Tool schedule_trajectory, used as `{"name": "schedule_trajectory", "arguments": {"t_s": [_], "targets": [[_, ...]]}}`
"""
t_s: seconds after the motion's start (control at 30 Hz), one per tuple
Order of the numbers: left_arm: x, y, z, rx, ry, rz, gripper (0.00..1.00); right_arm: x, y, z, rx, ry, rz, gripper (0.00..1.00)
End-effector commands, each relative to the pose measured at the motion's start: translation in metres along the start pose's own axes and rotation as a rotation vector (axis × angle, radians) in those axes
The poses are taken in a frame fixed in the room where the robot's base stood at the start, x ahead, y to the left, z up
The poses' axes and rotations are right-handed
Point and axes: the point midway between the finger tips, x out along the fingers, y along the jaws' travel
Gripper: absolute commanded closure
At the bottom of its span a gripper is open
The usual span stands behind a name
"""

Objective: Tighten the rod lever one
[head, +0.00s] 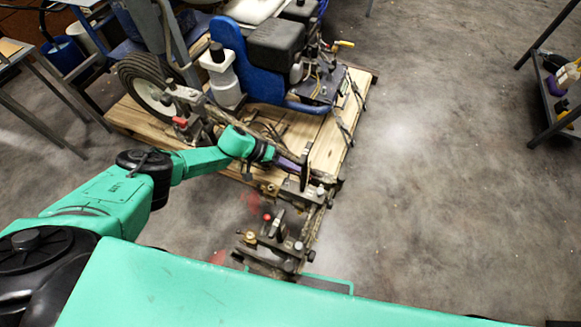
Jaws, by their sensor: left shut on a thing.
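The line striper (228,60) stands on a wooden pallet (333,150), with a blue body, a dark engine and a large wheel. A dark metal rod assembly (312,215) with levers and knobs reaches from its front toward me. My left arm comes in from the left, and my left gripper (302,168) is at the upper end of this assembly, shut on a small dark part that looks like the rod lever (306,177). The fingertips are small and partly hidden among the metal parts. My right gripper is not in view.
A red-tipped knob (266,217) and several clamps sit on the lower part of the assembly, close to my body. A metal table (20,58) stands at the left and a shelf (545,100) at the right. The concrete floor (440,170) on the right is clear.

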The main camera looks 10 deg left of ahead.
Motion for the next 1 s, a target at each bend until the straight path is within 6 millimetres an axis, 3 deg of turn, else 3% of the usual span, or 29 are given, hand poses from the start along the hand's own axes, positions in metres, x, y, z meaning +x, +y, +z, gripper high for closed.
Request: {"name": "schedule_trajectory", "arguments": {"t_s": [0.53,0.57,0.63,1.0], "targets": [[0.0028,-0.0017,0.0038,-0.024,-0.030,-0.004,1.00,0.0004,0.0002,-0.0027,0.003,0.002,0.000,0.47],[0.0029,-0.0017,0.0039,-0.023,-0.030,-0.004,0.69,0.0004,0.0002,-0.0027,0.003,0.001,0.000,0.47],[0.0028,-0.0017,0.0037,-0.023,-0.029,-0.004,0.44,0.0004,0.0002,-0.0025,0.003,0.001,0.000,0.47],[-0.0023,-0.0006,0.0010,-0.023,-0.024,-0.004,0.44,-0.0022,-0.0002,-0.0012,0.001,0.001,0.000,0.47]]}}
